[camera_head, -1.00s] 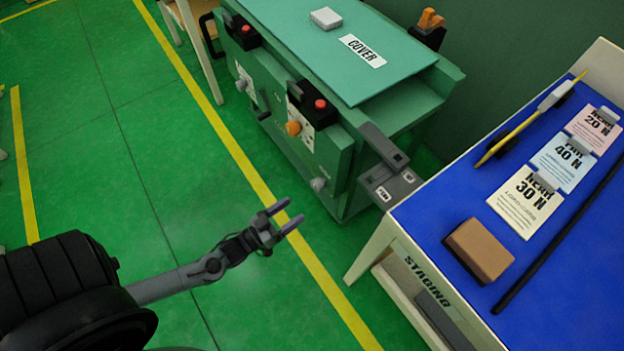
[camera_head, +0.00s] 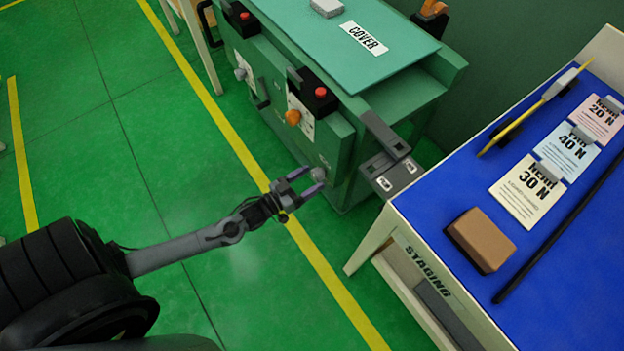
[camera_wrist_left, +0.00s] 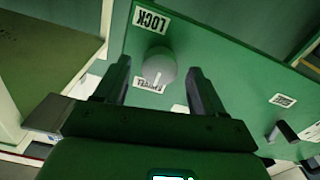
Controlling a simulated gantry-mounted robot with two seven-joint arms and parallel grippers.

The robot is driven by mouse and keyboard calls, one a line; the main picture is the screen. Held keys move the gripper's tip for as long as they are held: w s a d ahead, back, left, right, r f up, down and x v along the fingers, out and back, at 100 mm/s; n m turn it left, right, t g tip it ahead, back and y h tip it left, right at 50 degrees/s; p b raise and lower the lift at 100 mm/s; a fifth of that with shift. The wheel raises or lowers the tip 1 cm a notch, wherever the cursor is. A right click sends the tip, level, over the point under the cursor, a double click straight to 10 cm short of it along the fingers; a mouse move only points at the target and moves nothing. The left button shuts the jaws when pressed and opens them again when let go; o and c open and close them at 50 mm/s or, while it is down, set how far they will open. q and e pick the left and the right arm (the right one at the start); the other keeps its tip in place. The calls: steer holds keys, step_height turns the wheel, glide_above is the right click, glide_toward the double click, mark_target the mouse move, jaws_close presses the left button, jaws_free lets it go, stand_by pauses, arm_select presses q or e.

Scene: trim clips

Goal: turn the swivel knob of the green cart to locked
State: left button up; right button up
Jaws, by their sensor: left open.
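The green cart (camera_head: 338,150) stands beside the yellow floor line. Its grey round swivel knob (camera_head: 318,174) sits low on the front panel near the right corner. In the left wrist view the knob (camera_wrist_left: 160,66) has a white pointer mark turned toward the lower label (camera_wrist_left: 149,86), which is partly covered. The LOCK label (camera_wrist_left: 151,20) is on the other side of the knob, upside down in this view. My left gripper (camera_head: 311,180) is open, its fingers pointing at the panel with the knob between them in the wrist view. Contact cannot be told. My right gripper is not in view.
A blue-topped staging table (camera_head: 440,205) stands right of the cart, with a brown block (camera_head: 481,239) and cards on it. An orange knob (camera_head: 292,117) is higher on the panel. Floor at left is clear.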

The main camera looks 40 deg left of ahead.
arm_select(q)
steer(key=shift+w+d, duration=0.1)
steer(key=shift+w, duration=0.6)
